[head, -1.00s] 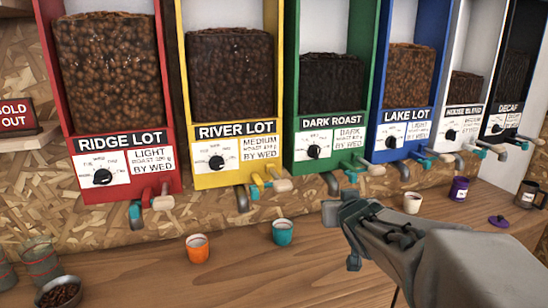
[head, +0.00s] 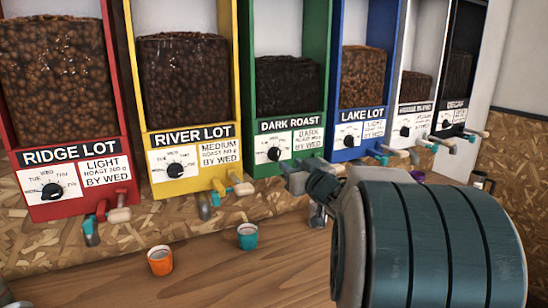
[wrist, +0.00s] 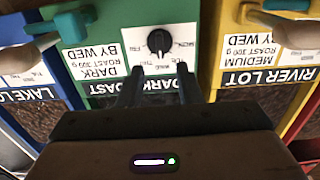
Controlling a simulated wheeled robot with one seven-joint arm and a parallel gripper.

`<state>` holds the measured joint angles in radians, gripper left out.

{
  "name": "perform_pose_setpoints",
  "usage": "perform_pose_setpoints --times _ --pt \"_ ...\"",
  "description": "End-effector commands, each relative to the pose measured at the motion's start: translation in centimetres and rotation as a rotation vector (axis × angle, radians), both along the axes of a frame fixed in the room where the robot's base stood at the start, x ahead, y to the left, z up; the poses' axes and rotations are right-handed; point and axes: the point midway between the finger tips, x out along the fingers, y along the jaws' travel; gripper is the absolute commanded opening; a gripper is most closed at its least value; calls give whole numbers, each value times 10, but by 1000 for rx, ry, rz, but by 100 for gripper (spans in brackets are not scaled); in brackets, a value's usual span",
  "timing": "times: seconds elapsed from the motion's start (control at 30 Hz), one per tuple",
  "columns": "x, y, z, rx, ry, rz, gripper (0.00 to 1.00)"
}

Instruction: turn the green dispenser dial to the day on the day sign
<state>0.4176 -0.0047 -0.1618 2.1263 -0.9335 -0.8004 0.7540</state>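The green dispenser (head: 243,100) is labelled DARK ROAST and holds dark beans. Its black dial (head: 273,154) sits on a white day plate, left of a card reading DARK, BY WED. In the wrist view, upside down, the dial (wrist: 159,42) shows clearly with day names around it; which day it points to is too small to tell. My gripper (wrist: 158,92) is open and empty, its two dark fingers apart, straddling the dial's line but short of it. In the head view my gripper (head: 312,183) is near the dispenser's lower right. No day sign shows now.
The yellow River Lot dispenser (head: 235,70) and blue Lake Lot dispenser (head: 334,75) flank the green one. Spouts and levers stick out below the plates. A teal cup (head: 247,240) and an orange cup (head: 160,263) stand on the wooden counter (head: 215,275).

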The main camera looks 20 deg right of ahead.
Motion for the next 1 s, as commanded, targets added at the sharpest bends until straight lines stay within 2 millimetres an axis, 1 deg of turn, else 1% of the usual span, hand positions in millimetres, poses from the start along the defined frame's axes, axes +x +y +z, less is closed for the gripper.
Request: perform_pose_setpoints --times 0.03,0.2,0.3,0.4,0.57,0.8,0.83,0.93,1.0 --pt "11 0 0 0 1 2 32" --pt "41 2 0 0 1 2 32" --pt "55 2 1 -1 0 0 32" --pt "64 2 1 -1 0 -1 32" --pt "71 2 0 1 0 -2 32" --pt "72 2 0 0 0 -2 32" --pt "72 2 0 0 0 -2 29" --pt "72 2 0 0 0 -1 1" --pt "72 2 0 0 0 -1 0"
